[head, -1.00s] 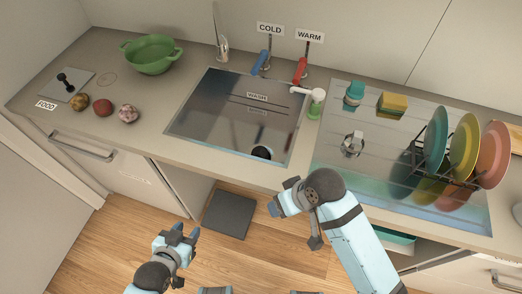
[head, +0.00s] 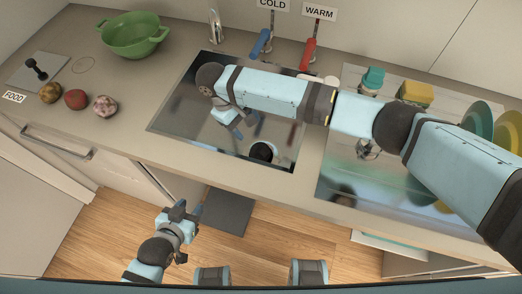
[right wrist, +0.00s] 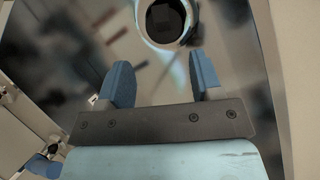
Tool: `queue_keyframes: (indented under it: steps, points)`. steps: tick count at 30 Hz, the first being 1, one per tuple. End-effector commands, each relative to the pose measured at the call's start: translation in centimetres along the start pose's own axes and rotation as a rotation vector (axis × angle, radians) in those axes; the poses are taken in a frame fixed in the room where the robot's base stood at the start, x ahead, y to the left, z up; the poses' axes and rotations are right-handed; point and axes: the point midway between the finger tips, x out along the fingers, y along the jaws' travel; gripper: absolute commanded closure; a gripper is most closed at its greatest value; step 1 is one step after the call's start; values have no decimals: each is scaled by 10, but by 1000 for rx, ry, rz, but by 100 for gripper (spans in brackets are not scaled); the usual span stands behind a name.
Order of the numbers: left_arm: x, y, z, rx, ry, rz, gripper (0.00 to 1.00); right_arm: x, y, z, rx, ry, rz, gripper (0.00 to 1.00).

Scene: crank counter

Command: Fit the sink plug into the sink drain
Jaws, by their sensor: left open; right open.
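The sink drain (head: 262,152) is a dark round opening with a pale rim in the sink floor. It also shows at the top of the right wrist view (right wrist: 167,18), just beyond the fingers. My right gripper (head: 244,125) is open and empty over the sink, a little left of and behind the drain in the head view. A small metallic knobbed piece (head: 366,149), which looks like the sink plug, is on the drainboard, partly hidden by my right arm. I cannot tell its shape fully. My left gripper (head: 188,211) is open and empty, in front of the counter.
The sink (head: 185,118) lies between a green colander (head: 135,36) with several food items at left and the drainboard (head: 335,185) with plates at right. A blue tap lever (head: 261,42) and red tap lever (head: 308,53) stand behind the sink.

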Motion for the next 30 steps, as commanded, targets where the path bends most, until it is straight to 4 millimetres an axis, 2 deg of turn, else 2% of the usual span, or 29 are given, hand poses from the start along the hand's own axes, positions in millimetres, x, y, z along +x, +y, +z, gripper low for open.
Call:
queue_keyframes:
  steps: [2, 12, 22, 30]
  points:
    - [3, 1, 7, 1, -5, 2, 57, 8, 2, -3, 5, -4, 6, 40]
    - [0, 1, 4, 2, -5, 2, 57, 69, 3, -2, 5, -5, 6, 40]
    - [0, -1, 1, 3, -1, -1, 57, 98, 2, -2, 5, -3, 6, 40]
    - [-2, -1, -2, 3, 0, -1, 57, 135, 0, -4, 4, -3, 6, 40]
